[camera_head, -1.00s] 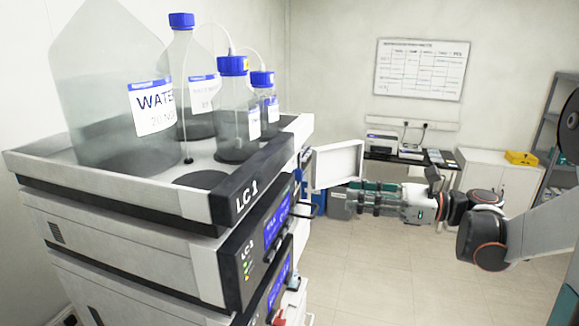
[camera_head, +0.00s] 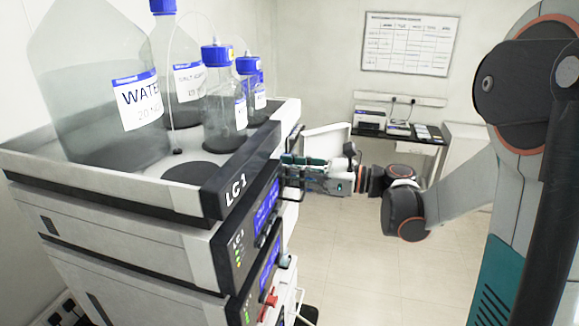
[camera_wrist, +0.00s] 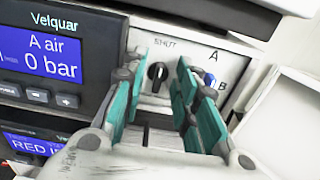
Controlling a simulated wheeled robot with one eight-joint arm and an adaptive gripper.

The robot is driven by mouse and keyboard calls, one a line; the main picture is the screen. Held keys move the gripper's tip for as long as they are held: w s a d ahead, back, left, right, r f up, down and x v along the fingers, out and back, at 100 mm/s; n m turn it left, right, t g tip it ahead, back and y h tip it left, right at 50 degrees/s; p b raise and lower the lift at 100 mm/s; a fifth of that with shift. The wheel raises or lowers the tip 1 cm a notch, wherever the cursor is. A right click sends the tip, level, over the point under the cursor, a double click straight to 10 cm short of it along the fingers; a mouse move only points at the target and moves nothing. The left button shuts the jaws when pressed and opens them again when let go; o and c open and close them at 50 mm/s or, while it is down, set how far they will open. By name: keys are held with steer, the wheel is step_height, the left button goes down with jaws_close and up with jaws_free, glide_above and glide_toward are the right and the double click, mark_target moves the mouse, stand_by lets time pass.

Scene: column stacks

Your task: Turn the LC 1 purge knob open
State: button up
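In the wrist view a small black knob (camera_wrist: 156,76) sits on a white panel under a label reading SHUT. The knob has a pale mark, but I cannot tell exactly where it points. My gripper (camera_wrist: 158,90) is open, with one teal finger left of the knob and the other right of it. Whether the fingers touch the knob is unclear. In the head view my gripper (camera_head: 290,166) is at the front of the stack marked LC 1 (camera_head: 238,192), and the knob is hidden there.
A display reading A air 0 bar (camera_wrist: 42,52) is left of the knob. Panel letters A and B and a blue part (camera_wrist: 210,92) are to its right. Bottles, including a large WATER bottle (camera_head: 90,90), stand on the stack's top tray. Open floor lies right of the stack.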

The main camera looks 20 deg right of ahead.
steer(key=shift+a, duration=0.1)
steer(key=shift+c, duration=0.6)
jaws_close()
steer(key=shift+n+b, duration=0.3)
steer(key=n+b, duration=0.3)
steer(key=n, duration=0.2)
steer(key=n+b, duration=0.3)
steer(key=n, duration=0.3)
steer(key=n+b, duration=0.3)
steer(key=n, duration=0.2)
steer(key=shift+s+a+f, duration=0.25)
steer(key=shift+s+f, duration=0.05)
steer(key=shift+f, duration=0.1)
steer(key=shift+n, duration=0.4)
